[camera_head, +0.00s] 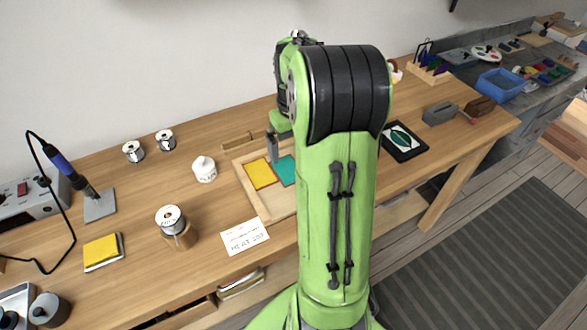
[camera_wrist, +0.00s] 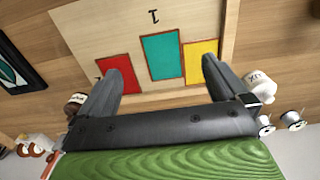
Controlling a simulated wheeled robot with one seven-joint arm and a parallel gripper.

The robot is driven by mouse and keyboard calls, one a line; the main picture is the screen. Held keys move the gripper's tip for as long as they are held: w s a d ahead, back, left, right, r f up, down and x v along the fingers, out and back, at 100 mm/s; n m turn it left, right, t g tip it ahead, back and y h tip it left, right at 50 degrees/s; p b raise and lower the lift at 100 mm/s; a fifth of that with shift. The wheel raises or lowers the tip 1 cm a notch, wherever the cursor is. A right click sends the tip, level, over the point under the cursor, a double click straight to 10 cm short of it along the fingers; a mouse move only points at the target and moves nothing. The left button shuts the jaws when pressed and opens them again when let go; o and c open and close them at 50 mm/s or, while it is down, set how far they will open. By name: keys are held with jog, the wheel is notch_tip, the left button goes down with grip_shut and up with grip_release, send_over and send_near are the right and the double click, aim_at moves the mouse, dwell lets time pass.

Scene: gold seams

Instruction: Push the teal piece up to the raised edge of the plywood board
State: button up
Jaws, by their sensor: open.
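The teal piece (camera_wrist: 160,56) lies flat on the pale plywood board (camera_wrist: 85,30) in the wrist view, between a red piece (camera_wrist: 117,72) and a yellow piece (camera_wrist: 201,60). A narrow gap of bare board separates it from the raised edge (camera_wrist: 172,97) at the bottom. Another raised edge (camera_wrist: 229,30) runs down the board's right side. My gripper (camera_wrist: 163,66) is open and empty, its fingers spread on either side of the teal piece; contact cannot be judged. The left finger partly covers the red piece. In the head view, my arm hides part of the teal piece (camera_head: 286,169).
A white jar (camera_head: 204,169) and a spool on a tin (camera_head: 175,226) stand left of the board. A paper card (camera_head: 244,236) lies in front. A black-framed oval picture (camera_head: 403,142) lies to the right. A soldering iron (camera_head: 75,173) is farther left.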

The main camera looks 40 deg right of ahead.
aim_at(288, 170)
notch_tip(288, 170, down, 10)
jog(key=b, duration=0.3)
jog(key=shift+s+a, duration=0.1)
jog(key=shift+s, duration=0.1)
jog(key=c, duration=1.1)
jog(key=shift+f, duration=0.1)
